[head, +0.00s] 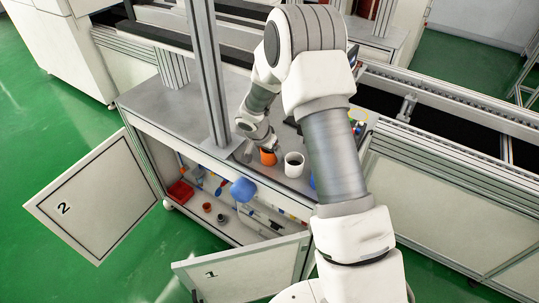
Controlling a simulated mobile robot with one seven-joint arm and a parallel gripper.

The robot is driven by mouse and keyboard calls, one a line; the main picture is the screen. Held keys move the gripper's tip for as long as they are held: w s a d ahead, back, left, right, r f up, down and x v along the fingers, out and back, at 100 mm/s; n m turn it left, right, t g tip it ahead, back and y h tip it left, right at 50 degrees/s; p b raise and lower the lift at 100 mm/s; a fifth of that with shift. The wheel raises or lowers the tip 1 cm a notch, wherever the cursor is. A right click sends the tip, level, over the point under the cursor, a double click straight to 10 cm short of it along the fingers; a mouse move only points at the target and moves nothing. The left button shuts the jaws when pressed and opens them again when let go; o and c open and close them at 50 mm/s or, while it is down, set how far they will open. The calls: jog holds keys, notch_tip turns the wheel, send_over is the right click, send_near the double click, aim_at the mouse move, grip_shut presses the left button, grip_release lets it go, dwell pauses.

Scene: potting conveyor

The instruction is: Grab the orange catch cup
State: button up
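The orange catch cup (268,158) stands on the grey worktop, left of a white cup. My arm reaches over the bench, and my gripper (262,147) is at the orange cup, pointing down and covering its upper part. The fingers are small and partly hidden here. I cannot tell whether they touch the cup or are shut on it.
The white cup (293,170) with a dark inside stands close on the right. A vertical metal post (210,80) rises on the left. Cabinet doors 2 (95,195) and 1 (245,275) hang open below the worktop (165,105). A red bin (180,192) sits inside.

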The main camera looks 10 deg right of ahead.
jog(key=c, duration=1)
